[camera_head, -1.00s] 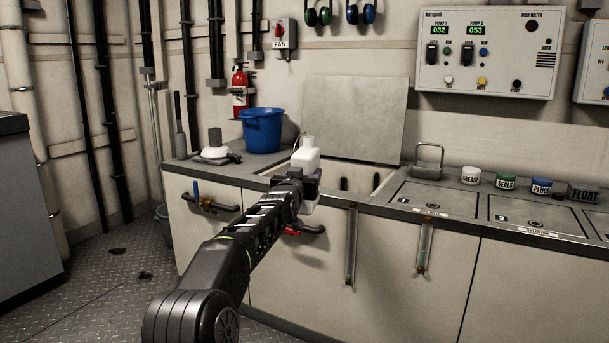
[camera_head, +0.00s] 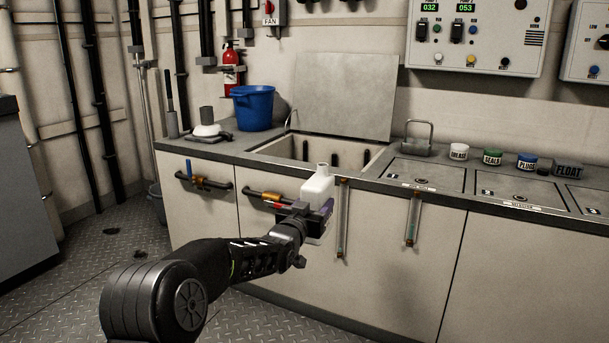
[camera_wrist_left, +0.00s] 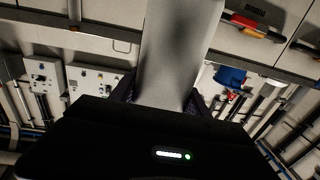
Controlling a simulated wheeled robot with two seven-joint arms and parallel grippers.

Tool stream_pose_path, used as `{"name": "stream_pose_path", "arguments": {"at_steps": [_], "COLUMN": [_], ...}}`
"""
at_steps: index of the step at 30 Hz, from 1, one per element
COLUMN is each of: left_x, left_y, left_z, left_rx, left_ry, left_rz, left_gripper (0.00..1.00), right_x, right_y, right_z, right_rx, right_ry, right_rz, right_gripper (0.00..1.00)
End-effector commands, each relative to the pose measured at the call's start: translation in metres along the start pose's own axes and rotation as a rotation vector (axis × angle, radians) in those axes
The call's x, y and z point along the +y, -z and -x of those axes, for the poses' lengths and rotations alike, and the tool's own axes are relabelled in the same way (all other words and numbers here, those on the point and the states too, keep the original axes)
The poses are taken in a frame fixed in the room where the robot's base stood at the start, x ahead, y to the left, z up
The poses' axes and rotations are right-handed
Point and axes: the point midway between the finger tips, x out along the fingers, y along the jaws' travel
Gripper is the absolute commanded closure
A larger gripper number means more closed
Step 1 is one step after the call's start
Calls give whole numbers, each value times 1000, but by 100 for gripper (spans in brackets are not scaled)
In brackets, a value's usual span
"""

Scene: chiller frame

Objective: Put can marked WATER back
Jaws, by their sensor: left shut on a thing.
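A white can (camera_head: 318,184) with a short neck stands nearly upright in my left gripper (camera_head: 316,210). No marking on it can be read. The gripper is shut around its lower part and holds it in front of the counter's front edge. In the left wrist view the can (camera_wrist_left: 178,50) shows as a pale body between the fingers (camera_wrist_left: 165,98). Behind it, the counter has an open compartment (camera_head: 272,153), with its lid (camera_head: 345,95) raised against the wall. The compartment's floor is hidden. My right gripper is not in view.
A blue bucket (camera_head: 253,107) stands left of the opening. A metal handle (camera_head: 418,137) and jars (camera_head: 458,152) are to the right.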

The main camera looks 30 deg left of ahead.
Motion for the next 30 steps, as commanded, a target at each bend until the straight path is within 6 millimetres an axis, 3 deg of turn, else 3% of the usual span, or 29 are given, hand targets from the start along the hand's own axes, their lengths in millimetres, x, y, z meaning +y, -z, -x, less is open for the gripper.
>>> {"name": "stream_pose_path", "arguments": {"at_steps": [6,9,15,17,22,30], "left_x": [78,111,142,146,144,144], "left_y": [-52,-66,-80,-77,-63,-64], "left_z": [90,135,189,198,198,198], "left_rx": [-4,-1,0,2,3,0], "left_ry": [-199,-281,-361,-367,-364,-364], "left_rz": [4,3,2,1,-1,-1], "left_gripper": [100,100,100,100,100,100], "right_x": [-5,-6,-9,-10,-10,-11], "right_y": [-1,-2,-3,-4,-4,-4], "right_z": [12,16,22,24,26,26], "right_rx": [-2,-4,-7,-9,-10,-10], "right_ry": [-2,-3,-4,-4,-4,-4], "right_rz": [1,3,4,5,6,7], "right_gripper": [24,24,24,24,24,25]}}
